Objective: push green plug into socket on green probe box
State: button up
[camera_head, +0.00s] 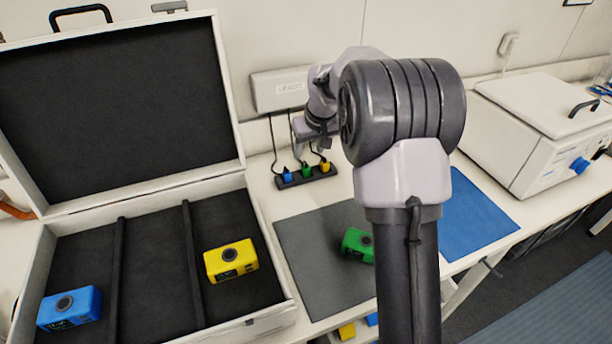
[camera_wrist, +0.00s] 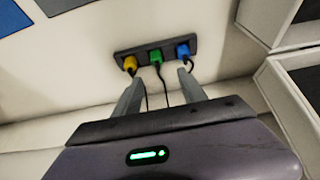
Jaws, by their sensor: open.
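The green probe box (camera_head: 355,244) lies on the grey mat, partly hidden behind my arm. Its socket cannot be made out. The green plug (camera_head: 306,172) sits in the middle of a dark holder strip (camera_head: 280,186) by the wall, its cable attached. It also shows in the wrist view (camera_wrist: 155,57), between the yellow and blue plugs. My gripper (camera_wrist: 160,79) is open and empty, its fingers pointing toward the strip. In the picture, the tips lie either side of the green plug's cable. I cannot tell how far they are from the plug.
The blue plug (camera_head: 287,175) and yellow plug (camera_head: 325,166) flank the green one closely. An open case (camera_head: 110,212) at left holds a blue box (camera_head: 70,307) and a yellow box (camera_head: 231,260). A blue mat (camera_head: 478,215) and white machine (camera_head: 540,130) are at right.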

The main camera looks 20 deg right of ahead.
jog(key=b, duration=0.1)
send_over(307, 165)
jog(key=s, duration=0.2)
jog(key=f, duration=0.4)
jog(key=shift+a+f, duration=0.25)
jog(key=shift+a, duration=0.15)
jog(key=b+x, duration=0.1)
jog(key=x, duration=0.2)
jog(key=b+x, duration=0.1)
jog(key=x, duration=0.1)
jog(key=shift+d+f+b, duration=0.25)
jog(key=shift+d+b, duration=0.1)
jog(key=shift+r, duration=0.15)
grip_shut()
